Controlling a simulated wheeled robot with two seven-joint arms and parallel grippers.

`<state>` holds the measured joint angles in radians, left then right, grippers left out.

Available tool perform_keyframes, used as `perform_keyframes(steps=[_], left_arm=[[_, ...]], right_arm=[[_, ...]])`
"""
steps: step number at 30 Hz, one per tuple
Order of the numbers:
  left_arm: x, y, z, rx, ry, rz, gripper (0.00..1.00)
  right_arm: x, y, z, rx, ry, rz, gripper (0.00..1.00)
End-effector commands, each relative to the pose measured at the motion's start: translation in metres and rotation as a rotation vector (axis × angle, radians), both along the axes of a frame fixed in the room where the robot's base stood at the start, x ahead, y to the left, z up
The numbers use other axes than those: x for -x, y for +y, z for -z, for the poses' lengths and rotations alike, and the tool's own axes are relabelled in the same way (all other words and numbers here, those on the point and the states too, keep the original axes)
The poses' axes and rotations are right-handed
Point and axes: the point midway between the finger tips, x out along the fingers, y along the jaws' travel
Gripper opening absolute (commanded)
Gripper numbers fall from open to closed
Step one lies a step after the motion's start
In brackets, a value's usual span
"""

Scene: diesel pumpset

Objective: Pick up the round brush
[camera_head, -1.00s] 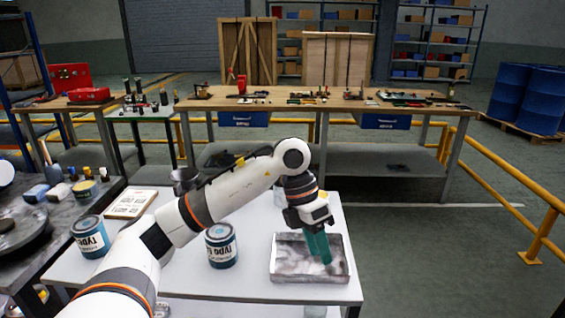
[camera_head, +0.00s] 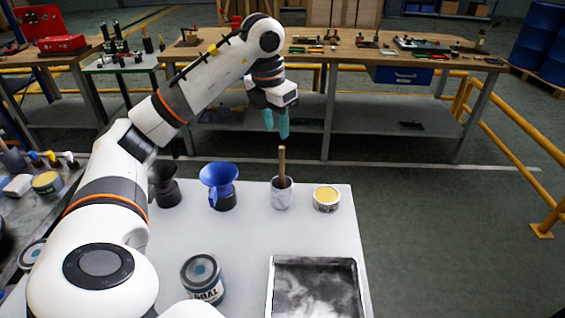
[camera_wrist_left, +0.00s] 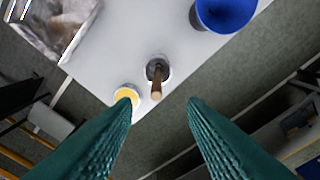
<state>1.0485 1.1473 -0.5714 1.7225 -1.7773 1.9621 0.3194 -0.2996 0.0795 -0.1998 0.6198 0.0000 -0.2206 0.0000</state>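The round brush (camera_head: 282,165) shows as a wooden handle standing upright in a whitish cup (camera_head: 282,198) near the far edge of the white table; its bristles are hidden in the cup. In the left wrist view the brush handle (camera_wrist_left: 156,90) points up towards the camera, between the lines of my fingers. My left gripper (camera_head: 276,128) has teal fingers and hangs above and beyond the cup in the head view. In the left wrist view the left gripper (camera_wrist_left: 160,103) is open and empty, its fingertips wide apart. My right gripper is not in view.
A tin with yellow contents (camera_head: 326,199) stands close to the right of the cup. A blue funnel (camera_head: 219,180) on a dark base stands to its left. A metal tray (camera_head: 318,263) and a labelled can (camera_head: 203,278) are nearer me. A workbench (camera_head: 350,50) stands behind.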

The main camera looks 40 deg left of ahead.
Motion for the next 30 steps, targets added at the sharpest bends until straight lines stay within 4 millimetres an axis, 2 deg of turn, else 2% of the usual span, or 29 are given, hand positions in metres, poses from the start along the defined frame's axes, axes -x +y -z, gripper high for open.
perform_keyframes(steps=[9, 17, 24, 30], left_arm=[[-0.007, -0.001, 0.052, -0.001, 0.005, 0.001, 0.39], [-0.012, -0.001, 0.071, 0.001, 0.004, 0.001, 0.39], [-0.02, -0.001, 0.106, 0.001, 0.004, 0.002, 0.39], [-0.021, -0.001, 0.115, 0.0, 0.001, 0.002, 0.39]], right_arm=[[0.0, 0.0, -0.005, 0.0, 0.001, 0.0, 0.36], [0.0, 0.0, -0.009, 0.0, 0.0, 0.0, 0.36], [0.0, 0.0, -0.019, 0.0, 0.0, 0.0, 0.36], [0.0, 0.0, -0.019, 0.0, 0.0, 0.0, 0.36]])
